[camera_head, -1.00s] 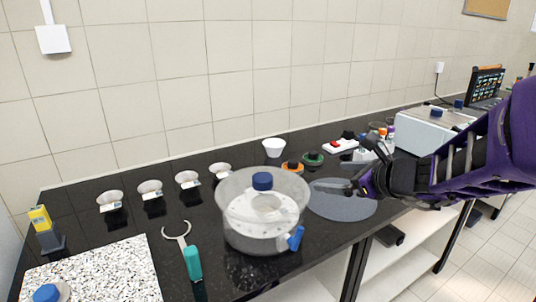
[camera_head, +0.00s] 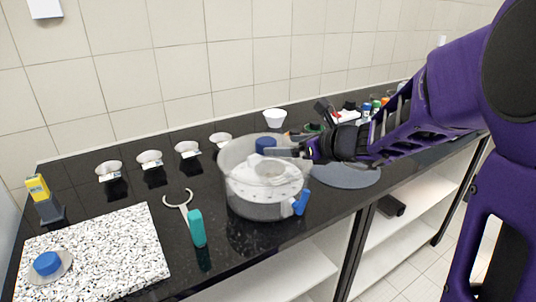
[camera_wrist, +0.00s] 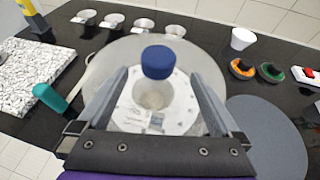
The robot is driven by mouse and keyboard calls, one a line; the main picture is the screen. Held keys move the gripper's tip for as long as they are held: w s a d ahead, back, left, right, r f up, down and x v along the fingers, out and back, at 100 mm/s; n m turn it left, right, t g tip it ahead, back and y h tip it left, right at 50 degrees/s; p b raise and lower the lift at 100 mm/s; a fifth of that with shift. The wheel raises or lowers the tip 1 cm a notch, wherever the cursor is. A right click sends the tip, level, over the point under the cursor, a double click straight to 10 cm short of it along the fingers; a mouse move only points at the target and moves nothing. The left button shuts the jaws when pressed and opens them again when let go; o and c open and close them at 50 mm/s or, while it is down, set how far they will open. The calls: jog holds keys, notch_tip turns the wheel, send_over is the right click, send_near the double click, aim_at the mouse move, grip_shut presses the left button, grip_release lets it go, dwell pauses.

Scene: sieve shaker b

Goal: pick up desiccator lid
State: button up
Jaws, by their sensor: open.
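The desiccator (camera_head: 262,207) is a clear round vessel with a white perforated plate inside and a blue side knob (camera_head: 301,202). Its clear lid (camera_head: 238,160) sits on top, with a blue knob (camera_head: 265,145) at the centre. My gripper (camera_head: 285,152) is at the lid's right side, its fingers reaching toward the blue knob. In the wrist view the gripper (camera_wrist: 160,85) is open, its two fingers on either side below the blue lid knob (camera_wrist: 158,62), with a gap to each side. Whether the fingers touch the lid cannot be told.
A grey round mat (camera_head: 345,175) lies right of the desiccator. Teal-handled tongs (camera_head: 196,228) and a speckled slab (camera_head: 110,245) lie to the left. Several small white dishes (camera_head: 150,158) stand along the back. A white cup (camera_head: 275,118) stands behind.

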aim_at(274, 145)
jog(key=b+x, duration=0.1)
jog(key=x, duration=0.4)
jog(key=shift+w+a+f, duration=0.1)
jog(key=shift+a+f, duration=0.15)
jog(key=shift+a, duration=0.1)
jog(key=shift+r, duration=0.1)
grip_shut()
